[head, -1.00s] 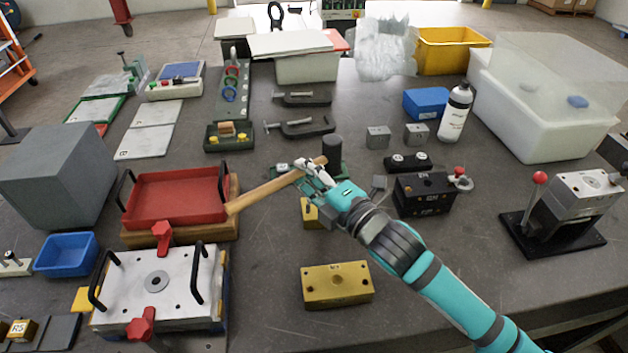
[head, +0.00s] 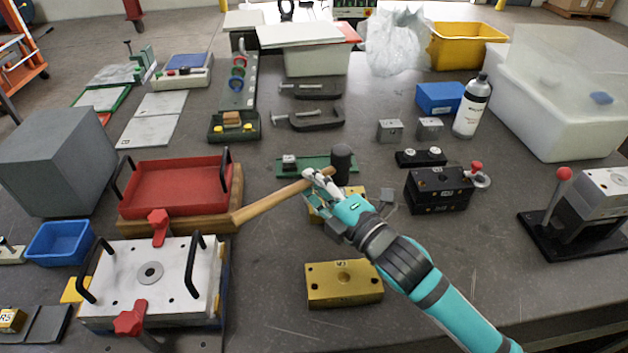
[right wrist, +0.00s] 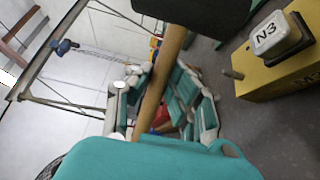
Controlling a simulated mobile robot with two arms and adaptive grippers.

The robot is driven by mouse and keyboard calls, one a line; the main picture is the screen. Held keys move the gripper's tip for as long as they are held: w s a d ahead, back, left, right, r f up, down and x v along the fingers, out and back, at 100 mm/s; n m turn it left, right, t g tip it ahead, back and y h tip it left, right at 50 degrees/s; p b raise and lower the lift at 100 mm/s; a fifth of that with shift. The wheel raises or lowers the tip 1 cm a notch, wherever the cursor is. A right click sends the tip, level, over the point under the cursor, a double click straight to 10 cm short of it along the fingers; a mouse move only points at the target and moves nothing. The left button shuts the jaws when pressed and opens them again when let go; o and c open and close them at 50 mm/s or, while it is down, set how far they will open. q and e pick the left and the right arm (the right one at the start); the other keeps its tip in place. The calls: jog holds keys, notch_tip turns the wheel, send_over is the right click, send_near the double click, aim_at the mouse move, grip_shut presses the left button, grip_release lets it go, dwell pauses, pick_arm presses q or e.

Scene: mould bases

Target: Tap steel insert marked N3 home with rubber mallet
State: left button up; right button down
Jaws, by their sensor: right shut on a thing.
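My right gripper (head: 318,182) is shut on the wooden handle (head: 268,204) of the rubber mallet. The dark mallet head (head: 342,165) is at the far end of the handle, just beyond the fingers; it shows at the top of the right wrist view (right wrist: 205,12). The steel insert marked N3 (right wrist: 270,36) sits at a brass block (right wrist: 285,75), standing proud of its top. The mallet head is apart from the insert, to its left in that view. In the head view my gripper partly covers this block (head: 352,191), and I cannot make out the insert. My left gripper is not in view.
Another brass block (head: 343,291) with a round recess lies in front. A black block (head: 440,190) stands to the right, a red tray (head: 178,188) and a white plate with handles (head: 180,285) to the left. A green tray (head: 300,167) lies behind. Bare table surrounds the front block.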

notch_tip(320, 180, down, 5)
jog(key=b, duration=0.3)
jog(key=shift+f, duration=0.1)
jog(key=shift+s, duration=0.1)
jog(key=shift+f, duration=0.25)
notch_tip(320, 180, up, 5)
jog(key=p, duration=0.4)
